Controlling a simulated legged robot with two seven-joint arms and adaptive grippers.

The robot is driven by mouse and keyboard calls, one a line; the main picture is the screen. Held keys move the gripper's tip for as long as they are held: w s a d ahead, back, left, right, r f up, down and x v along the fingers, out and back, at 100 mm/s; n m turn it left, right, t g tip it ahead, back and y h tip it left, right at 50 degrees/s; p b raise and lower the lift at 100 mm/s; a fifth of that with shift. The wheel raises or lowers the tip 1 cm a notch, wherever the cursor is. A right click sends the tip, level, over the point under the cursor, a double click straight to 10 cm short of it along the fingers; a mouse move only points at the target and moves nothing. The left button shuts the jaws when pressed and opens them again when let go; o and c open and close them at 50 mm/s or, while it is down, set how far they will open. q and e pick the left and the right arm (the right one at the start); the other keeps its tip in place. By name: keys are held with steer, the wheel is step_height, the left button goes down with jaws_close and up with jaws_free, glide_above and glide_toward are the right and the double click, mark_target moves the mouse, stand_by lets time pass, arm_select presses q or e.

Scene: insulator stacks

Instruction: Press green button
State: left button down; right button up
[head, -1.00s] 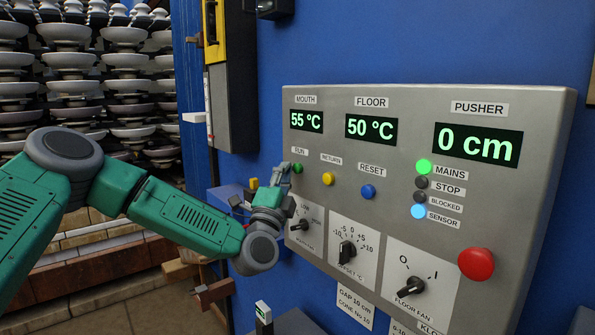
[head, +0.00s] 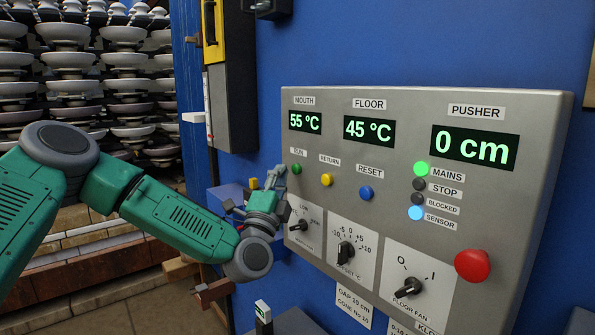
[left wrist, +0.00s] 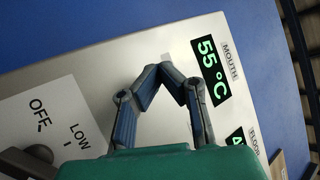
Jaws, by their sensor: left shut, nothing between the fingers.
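The green button (head: 296,169) sits under the RUN label, at the left of the grey control panel (head: 420,105), in the head view. My left gripper (head: 277,172) is shut and empty, its fingertips just left of the green button. A small gap seems to show between them in the head view; I cannot tell the depth. The green button cannot be seen there. My right gripper is not in view.
Nearby are a yellow button (head: 327,179), a blue button (head: 366,193), a large red button (head: 472,265) and rotary knobs (head: 346,250). The MAINS (head: 421,168) and SENSOR (head: 416,213) lamps are lit. Insulator stacks (head: 130,85) stand at the left.

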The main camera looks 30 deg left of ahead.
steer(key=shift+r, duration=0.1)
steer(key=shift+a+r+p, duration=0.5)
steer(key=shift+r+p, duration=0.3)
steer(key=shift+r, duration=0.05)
arm_select(q)
steer(key=shift+s+a, duration=0.4)
steer(key=shift+s, duration=0.35)
steer(key=shift+s+a, duration=0.35)
steer(key=shift+s, duration=0.45)
steer(key=shift+s+a, duration=0.4)
steer(key=shift+s, duration=0.35)
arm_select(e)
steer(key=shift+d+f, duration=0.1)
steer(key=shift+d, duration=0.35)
arm_select(q)
steer(key=shift+a, duration=0.1)
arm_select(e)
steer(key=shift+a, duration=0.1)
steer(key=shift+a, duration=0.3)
arm_select(q)
steer(key=shift+a+f, duration=0.15)
steer(key=shift+a, duration=0.15)
